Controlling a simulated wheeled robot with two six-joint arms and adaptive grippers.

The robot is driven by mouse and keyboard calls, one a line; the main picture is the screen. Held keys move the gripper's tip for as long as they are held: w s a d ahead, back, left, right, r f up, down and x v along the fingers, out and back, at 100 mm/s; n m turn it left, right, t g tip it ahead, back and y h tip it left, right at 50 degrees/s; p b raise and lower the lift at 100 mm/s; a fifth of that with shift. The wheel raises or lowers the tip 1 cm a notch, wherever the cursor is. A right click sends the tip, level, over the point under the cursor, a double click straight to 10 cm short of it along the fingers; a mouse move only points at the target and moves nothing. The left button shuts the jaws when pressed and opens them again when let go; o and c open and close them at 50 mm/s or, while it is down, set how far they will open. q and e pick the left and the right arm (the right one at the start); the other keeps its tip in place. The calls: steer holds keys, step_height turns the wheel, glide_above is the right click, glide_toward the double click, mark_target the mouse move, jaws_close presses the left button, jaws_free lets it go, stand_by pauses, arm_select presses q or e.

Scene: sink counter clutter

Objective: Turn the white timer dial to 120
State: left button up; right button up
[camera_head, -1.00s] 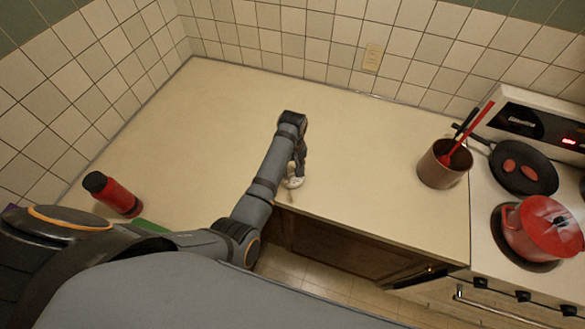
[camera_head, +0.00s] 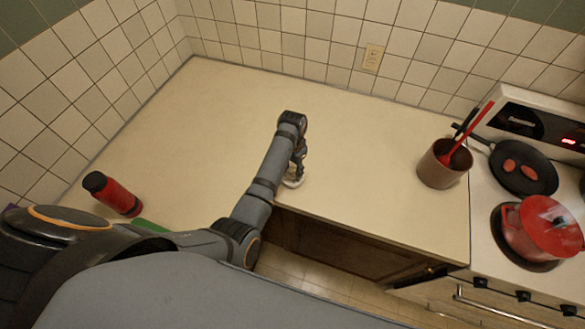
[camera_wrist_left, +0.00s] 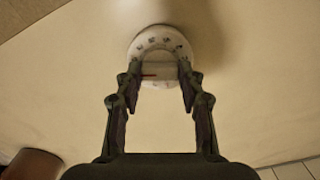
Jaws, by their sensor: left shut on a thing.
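The white timer (camera_head: 293,182) sits on the cream counter near its front edge, mostly hidden under my left arm in the head view. In the left wrist view the timer (camera_wrist_left: 160,45) shows as a round white body with dark marks around its rim and a small red pointer on the left of its middle. My left gripper (camera_wrist_left: 158,74) points down at it, its two fingers shut on the dial's raised middle from both sides. It also shows in the head view (camera_head: 297,172). The numbers are too small to read. My right gripper is not in view.
A red bottle (camera_head: 112,194) with a black cap lies at the left. A brown utensil crock (camera_head: 441,166) stands at the right, beside the stove with a black pan (camera_head: 522,168) and a red pot (camera_head: 543,228). The middle of the counter (camera_head: 230,110) is clear.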

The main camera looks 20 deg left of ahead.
mark_target(292, 171)
arm_select(q)
steer(key=shift+m, duration=1.2)
steer(key=o, duration=1.2)
step_height(292, 171, up, 12)
